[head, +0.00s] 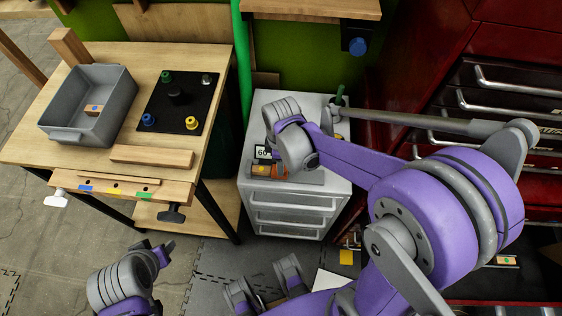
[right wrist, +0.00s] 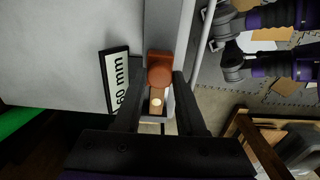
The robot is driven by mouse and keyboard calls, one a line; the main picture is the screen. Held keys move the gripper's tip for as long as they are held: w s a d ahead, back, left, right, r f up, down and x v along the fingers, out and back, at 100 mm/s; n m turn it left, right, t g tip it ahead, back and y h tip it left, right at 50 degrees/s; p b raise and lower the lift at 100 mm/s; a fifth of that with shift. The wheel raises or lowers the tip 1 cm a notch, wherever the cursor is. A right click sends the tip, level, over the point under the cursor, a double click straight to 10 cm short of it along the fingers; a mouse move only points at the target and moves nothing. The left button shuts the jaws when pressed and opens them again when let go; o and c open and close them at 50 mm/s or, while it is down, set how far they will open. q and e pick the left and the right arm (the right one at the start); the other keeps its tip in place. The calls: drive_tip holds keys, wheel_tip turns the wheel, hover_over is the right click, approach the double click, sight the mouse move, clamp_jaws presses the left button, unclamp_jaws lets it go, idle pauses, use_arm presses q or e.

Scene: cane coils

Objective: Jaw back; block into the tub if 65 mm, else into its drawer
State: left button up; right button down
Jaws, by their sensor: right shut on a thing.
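My right gripper (head: 272,168) is over the top of the pale drawer cabinet (head: 330,170). In the right wrist view its fingers (right wrist: 160,82) are shut on the orange jaw (right wrist: 160,73) of a measuring gauge. The gauge's display plate reads 60 mm (right wrist: 117,80); it also shows in the head view (head: 263,153). A small brown piece with a pale dot (right wrist: 156,103), perhaps the block, lies between the fingers behind the orange knob. The grey tub (head: 62,128) stands on the workbench with one dotted block (head: 94,110) inside. My left gripper (head: 156,250) is low at left, its opening unclear.
A black mat (head: 180,92) with coloured knobs and a wooden bar (head: 152,156) lie on the workbench beside the tub. A red tool chest (head: 465,60) stands at right. A dotted block (head: 506,261) shows at lower right. A green pole (head: 241,60) rises between bench and cabinet.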

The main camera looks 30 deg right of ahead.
drive_tip(key=shift+s+d, duration=0.35)
drive_tip(key=shift+d, duration=0.2)
drive_tip(key=shift+s+d, duration=0.3)
drive_tip(key=shift+d, duration=0.2)
drive_tip(key=c, duration=0.8)
unclamp_jaws()
drive_tip(key=o, duration=0.3)
wheel_tip(320, 180, up, 11)
drive_tip(key=shift+f+p, duration=0.1)
drive_tip(key=shift+p, duration=0.8)
drive_tip(key=s+a+r+m+t+p, duration=0.1)
drive_tip(key=s+m, duration=0.1)
drive_tip(key=m, duration=0.2)
drive_tip(key=s+a+r+m+t+p, duration=0.1)
drive_tip(key=s+m+t+p, duration=0.1)
drive_tip(key=s+m, duration=0.1)
drive_tip(key=s+a+r+m+t+p, duration=0.1)
drive_tip(key=s+m+t+p, duration=0.1)
drive_tip(key=s+m, duration=0.1)
drive_tip(key=shift+s+r+m, duration=0.15)
drive_tip(key=shift+r+m, duration=0.25)
drive_tip(key=shift+m, duration=0.4)
